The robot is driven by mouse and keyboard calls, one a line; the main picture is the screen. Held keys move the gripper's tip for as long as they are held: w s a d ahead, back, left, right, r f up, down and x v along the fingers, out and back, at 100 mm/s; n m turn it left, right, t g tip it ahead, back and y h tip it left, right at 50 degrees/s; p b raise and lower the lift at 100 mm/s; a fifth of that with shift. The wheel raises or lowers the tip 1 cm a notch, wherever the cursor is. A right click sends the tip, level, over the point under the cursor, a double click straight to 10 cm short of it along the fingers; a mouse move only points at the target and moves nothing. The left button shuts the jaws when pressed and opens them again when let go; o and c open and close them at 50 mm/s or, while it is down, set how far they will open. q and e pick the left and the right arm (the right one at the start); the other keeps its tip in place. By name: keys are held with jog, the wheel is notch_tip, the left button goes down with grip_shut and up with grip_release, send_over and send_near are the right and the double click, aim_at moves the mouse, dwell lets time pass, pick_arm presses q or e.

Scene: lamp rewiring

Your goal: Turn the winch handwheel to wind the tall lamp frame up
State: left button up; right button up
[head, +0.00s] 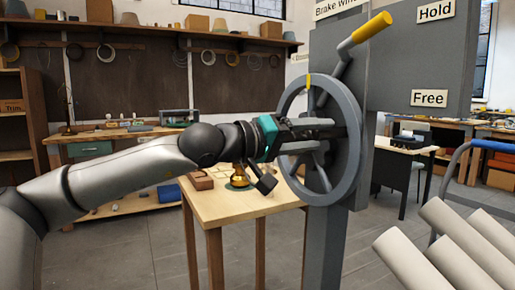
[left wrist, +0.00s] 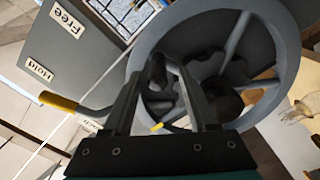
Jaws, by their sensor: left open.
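The grey winch handwheel (head: 350,110) stands upright on a grey post (head: 325,245), with a yellow mark at the top of its rim. It also fills the upper right of the left wrist view (left wrist: 283,45). My left gripper (head: 328,128) is open in front of the wheel, its fingers reaching toward the rim and spokes. Whether they touch it, I cannot tell. The brake lever with a yellow grip (head: 371,27) slants up to the right, its grip left of the "Hold" label (head: 436,12); the "Free" label (head: 430,98) is lower. No tall lamp frame is recognisable. My right gripper is not in view.
A wooden table (head: 225,212) with a brass piece (head: 238,178) and small blocks stands below my left forearm. Workbenches line the back. Floor at lower left is clear.

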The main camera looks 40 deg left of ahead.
pick_arm(q)
jog(key=shift+b+v, duration=0.8)
jog(key=shift+v, duration=1.2)
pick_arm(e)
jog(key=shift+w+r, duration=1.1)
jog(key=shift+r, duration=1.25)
pick_arm(q)
jog(key=shift+s+a, duration=0.15)
jog(key=shift+s, duration=0.2)
jog(key=p+v, duration=0.3)
jog(key=v, duration=0.4)
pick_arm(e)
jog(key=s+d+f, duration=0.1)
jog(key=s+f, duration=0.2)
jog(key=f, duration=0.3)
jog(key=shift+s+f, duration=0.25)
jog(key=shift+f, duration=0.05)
pick_arm(q)
jog(key=shift+a, duration=0.1)
